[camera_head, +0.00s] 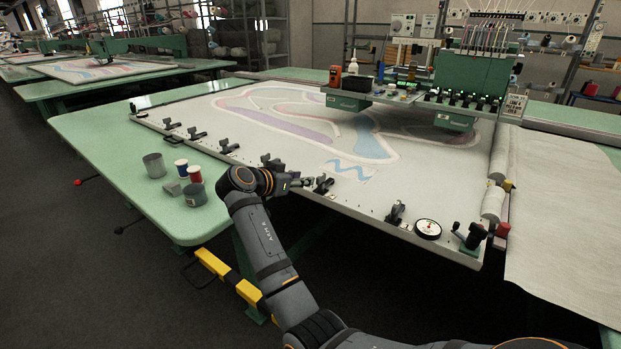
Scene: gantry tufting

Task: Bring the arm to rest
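My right arm comes in from the bottom right and bends up to the front rail of the frame. Its gripper (303,183) is at the rail, pointing right, close beside a black clamp (323,185). The fingers are small and dark here, so I cannot tell whether they are open or shut, or whether they touch the clamp. The white frame (440,190) holds a pale cloth with a tufted pattern in blue, mauve and pink. My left gripper is not in view.
Several black clamps line the front rail, with a round dial (428,229) and a red knob (503,229) at its right end. A green table (130,205) at left bears grey cans, a red spool (195,174) and a blue spool (181,168). The green tufting head (470,85) stands behind.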

